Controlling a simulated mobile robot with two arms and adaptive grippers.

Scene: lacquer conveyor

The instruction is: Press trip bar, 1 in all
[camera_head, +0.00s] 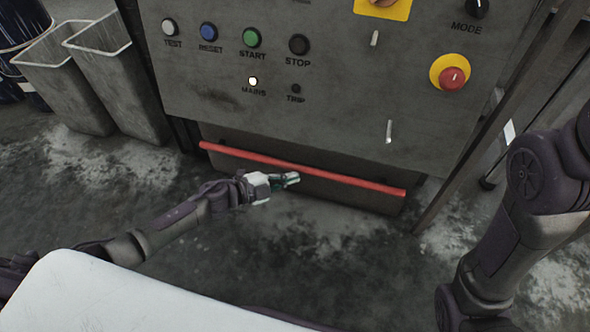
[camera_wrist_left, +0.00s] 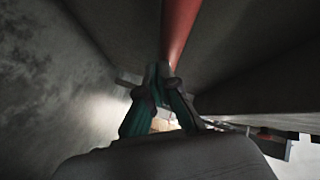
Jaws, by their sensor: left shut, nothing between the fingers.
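The trip bar is a long red bar (camera_head: 330,176) running across the lower front of the grey machine, below the control panel. In the left wrist view the red bar (camera_wrist_left: 178,35) runs away from the camera above the fingertips. My left gripper (camera_head: 292,179) is shut and empty, near the middle of the bar on its front, lower side. In the left wrist view the shut fingers (camera_wrist_left: 163,75) overlap the near end of the visible bar; I cannot tell whether they touch it. My right arm shows at the right edge, but its gripper is out of view.
The control panel (camera_head: 340,105) above holds a green START button (camera_head: 251,38), a black STOP button (camera_head: 299,44) and a red emergency button (camera_head: 453,78). Grey bins (camera_head: 120,85) stand at the left. A metal post stands right of the bar. The floor in front is clear.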

